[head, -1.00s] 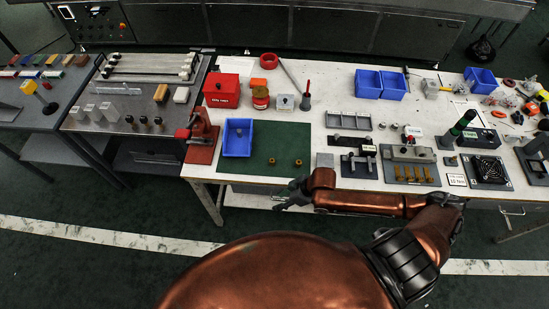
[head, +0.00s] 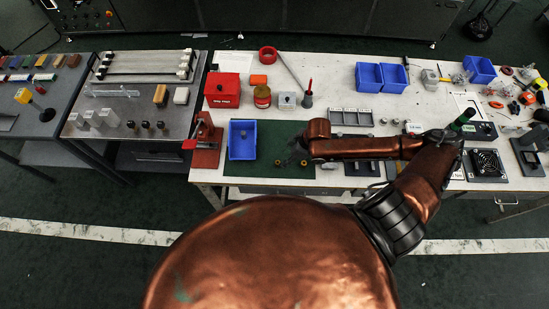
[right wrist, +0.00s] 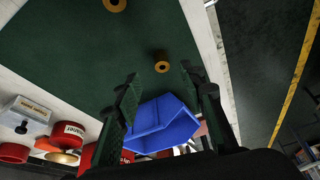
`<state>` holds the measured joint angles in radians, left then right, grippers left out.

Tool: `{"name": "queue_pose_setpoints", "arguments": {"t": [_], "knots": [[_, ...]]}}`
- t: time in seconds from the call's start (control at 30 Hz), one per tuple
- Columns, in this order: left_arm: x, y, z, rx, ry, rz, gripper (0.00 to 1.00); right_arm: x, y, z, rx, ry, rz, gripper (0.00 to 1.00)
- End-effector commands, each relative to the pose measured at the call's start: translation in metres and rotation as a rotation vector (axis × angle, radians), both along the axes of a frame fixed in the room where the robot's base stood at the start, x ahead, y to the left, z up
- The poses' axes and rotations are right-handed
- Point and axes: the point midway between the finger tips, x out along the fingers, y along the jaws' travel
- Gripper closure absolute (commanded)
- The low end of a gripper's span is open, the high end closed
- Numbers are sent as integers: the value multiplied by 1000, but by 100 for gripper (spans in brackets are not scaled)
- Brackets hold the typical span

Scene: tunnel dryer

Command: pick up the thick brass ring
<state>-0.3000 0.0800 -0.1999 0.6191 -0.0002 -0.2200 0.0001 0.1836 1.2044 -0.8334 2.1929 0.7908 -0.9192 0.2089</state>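Two brass rings lie on the green mat (head: 262,172). The left ring (head: 278,162) is nearer the blue bin (head: 242,140), and the right ring (head: 304,163) is close by my right gripper (head: 292,153). In the right wrist view one ring (right wrist: 162,67) shows whole, ahead of the fingertips, with a dark hole. The other ring (right wrist: 115,4) is cut by the top edge. I cannot tell surely which is thicker. My right gripper (right wrist: 162,84) is open and empty above the mat, its fingers apart. My left gripper is not in view.
The blue bin (right wrist: 152,128) shows between the fingers in the right wrist view. A red box (head: 221,90), a red-based press (head: 205,145) and a grey divided tray (head: 350,117) stand around the mat. The mat's front part is clear.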

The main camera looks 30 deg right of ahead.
Motion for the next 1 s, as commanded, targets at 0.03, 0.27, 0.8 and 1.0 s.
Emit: {"name": "queue_pose_setpoints", "arguments": {"t": [0.03, 0.27, 0.8, 1.0], "knots": [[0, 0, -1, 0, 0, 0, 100, 1, 2, -7, 2, 1, 0, 63], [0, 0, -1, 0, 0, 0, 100, 9, 11, -29, 3, 0, -2, 63], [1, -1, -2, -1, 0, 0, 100, 19, 22, -61, 0, -1, 2, 63], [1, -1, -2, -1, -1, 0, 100, 19, 22, -61, 1, -1, 2, 77]]}}
